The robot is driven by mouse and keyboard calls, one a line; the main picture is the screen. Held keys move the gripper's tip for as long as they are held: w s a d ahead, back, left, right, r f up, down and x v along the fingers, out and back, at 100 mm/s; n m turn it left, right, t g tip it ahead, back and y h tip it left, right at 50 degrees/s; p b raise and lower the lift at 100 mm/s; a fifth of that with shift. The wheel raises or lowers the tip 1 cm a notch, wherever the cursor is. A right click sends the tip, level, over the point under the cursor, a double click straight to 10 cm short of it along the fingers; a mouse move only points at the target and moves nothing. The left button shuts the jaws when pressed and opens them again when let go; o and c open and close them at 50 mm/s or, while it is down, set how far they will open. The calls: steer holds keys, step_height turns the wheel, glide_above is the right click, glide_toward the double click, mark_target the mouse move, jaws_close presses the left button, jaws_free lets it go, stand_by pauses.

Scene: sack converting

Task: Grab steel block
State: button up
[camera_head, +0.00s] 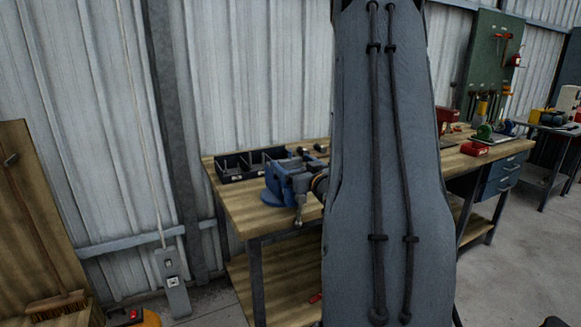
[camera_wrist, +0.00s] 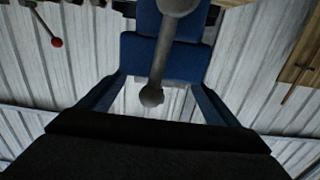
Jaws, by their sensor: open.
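I cannot make out a steel block in either view. In the wrist view my gripper (camera_wrist: 157,84) shows as a dark body along the bottom with two dark-blue fingers spread apart. The fingers are open, and I see nothing gripped between them. A blue vise (camera_wrist: 165,55) stands ahead at the top of that view, with a grey ball-ended handle bar (camera_wrist: 152,95) in front of it. In the head view the blue vise (camera_head: 284,184) is on the near part of the workbench (camera_head: 240,208). My gripper is hidden there behind my large grey arm.
A black compartment tray (camera_head: 245,165) lies at the back of the bench. A red box (camera_head: 474,149) and tools are farther right, below a green tool board (camera_head: 491,60). A wooden panel (camera_head: 35,215) stands at left. Open floor shows at right. The metal wall is behind the bench.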

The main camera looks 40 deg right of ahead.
steer(key=shift+x, duration=1.3)
steer(key=c, duration=1.6)
steer(key=shift+r, duration=0.1)
steer(key=shift+r+p, duration=0.1)
steer(key=shift+p, duration=0.2)
